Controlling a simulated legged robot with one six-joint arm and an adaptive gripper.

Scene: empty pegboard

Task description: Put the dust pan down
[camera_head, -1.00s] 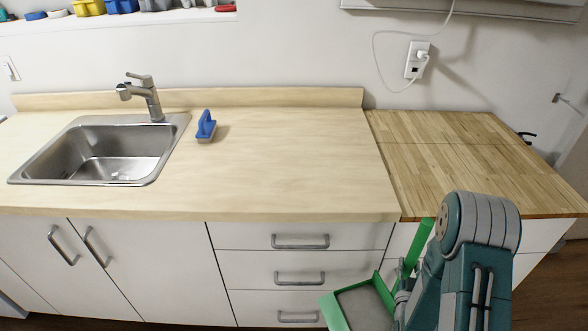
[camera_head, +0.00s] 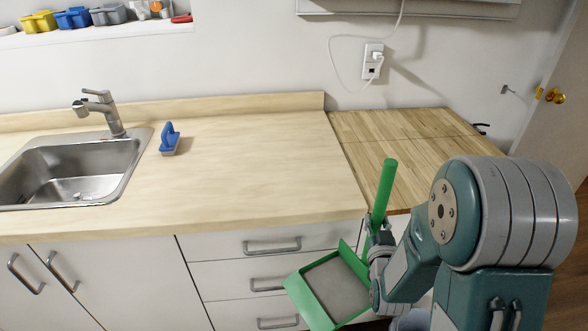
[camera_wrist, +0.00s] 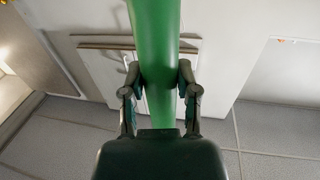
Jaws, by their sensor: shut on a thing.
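The green dust pan (camera_head: 312,304) has a grey inner face and is in front of the drawers, below the counter top in the head view. Its green handle (camera_head: 386,190) points up. My gripper (camera_head: 376,232) is shut on the handle. In the wrist view the handle (camera_wrist: 156,45) runs up through the middle, between the two fingers of my gripper (camera_wrist: 160,85). The pan part is not seen in the wrist view. Part of the pan's right side is hidden by my arm in the head view.
The light counter (camera_head: 250,185) is mostly clear, with a blue-handled brush (camera_head: 169,138) beside the sink (camera_head: 70,170). A wooden butcher-block top (camera_head: 400,150) at the right is bare. Drawers (camera_head: 270,265) are under the counter. A door (camera_head: 560,100) stands at the far right.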

